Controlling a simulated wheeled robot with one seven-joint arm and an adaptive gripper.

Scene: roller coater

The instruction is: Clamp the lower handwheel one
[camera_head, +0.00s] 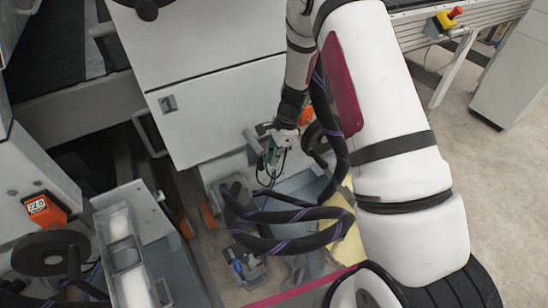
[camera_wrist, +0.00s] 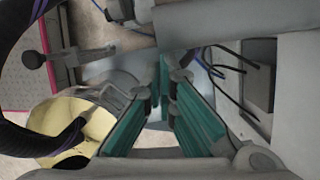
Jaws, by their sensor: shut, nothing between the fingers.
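A dark round handwheel (camera_head: 316,139) shows in the head view just right of my gripper, low on the machine, partly covered by my hose and arm. Another dark handwheel (camera_head: 50,253) stands at the lower left, far from my gripper. I cannot tell for sure which one the task names. My gripper (camera_head: 270,164) points down beside the pale machine housing. In the wrist view my gripper (camera_wrist: 165,88) has its teal pads nearly meeting at the tips, shut and empty. A dark knob on a grey arm (camera_wrist: 33,60) lies left of the fingers, apart from them.
A grey cylinder (camera_wrist: 196,24) crosses just beyond the fingertips in the wrist view. Black cables (camera_wrist: 228,65) hang at its right. A yellow round part (camera_wrist: 72,128) lies at the lower left. The white cabinet (camera_head: 215,115) stands behind my gripper. Open floor (camera_head: 480,200) is at the right.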

